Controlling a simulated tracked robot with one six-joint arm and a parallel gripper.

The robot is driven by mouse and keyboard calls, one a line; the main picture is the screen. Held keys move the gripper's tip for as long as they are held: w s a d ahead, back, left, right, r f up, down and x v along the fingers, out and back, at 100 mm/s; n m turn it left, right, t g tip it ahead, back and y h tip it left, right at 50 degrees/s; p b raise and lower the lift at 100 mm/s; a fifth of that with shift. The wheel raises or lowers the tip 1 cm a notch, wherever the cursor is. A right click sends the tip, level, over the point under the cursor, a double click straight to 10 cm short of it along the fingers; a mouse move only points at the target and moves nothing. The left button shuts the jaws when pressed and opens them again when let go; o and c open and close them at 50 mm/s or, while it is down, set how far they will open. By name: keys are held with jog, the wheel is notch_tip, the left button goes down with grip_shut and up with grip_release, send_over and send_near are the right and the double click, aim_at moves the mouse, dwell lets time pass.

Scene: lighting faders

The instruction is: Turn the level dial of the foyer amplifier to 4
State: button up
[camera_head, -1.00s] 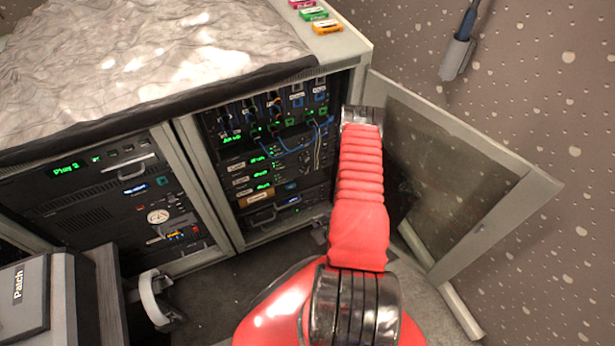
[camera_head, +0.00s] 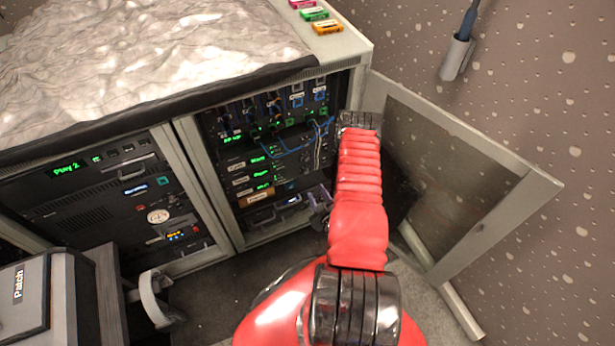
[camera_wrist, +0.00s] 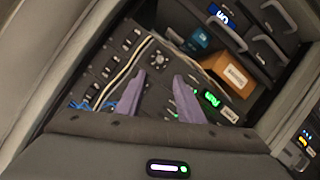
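In the wrist view, my gripper (camera_wrist: 160,78) is open, with its two purple-grey fingers apart and nothing between them. A round dial with light marks around it (camera_wrist: 158,57) shows just beyond the fingertips on a dark panel. I cannot see its pointer setting. Several small dark knobs line the same panel to its left. In the head view, stacked amplifier units (camera_head: 258,175) with green displays and white labels stand in the open rack. The labels are too small to tell which is the foyer one. My red arm hides the right part of the rack there.
The open rack door (camera_head: 455,175) stands to the right of my arm. Blue and white cables (camera_head: 290,150) hang in front of the upper units. An orange-brown labelled box (camera_wrist: 228,72) shows in the wrist view. Colourful cassettes (camera_head: 314,13) lie on the cabinet top.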

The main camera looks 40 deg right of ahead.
aim_at(306, 173)
jog(key=x, duration=1.3)
jog(key=shift+a, duration=0.1)
grip_shut()
jog(key=shift+a, duration=0.1)
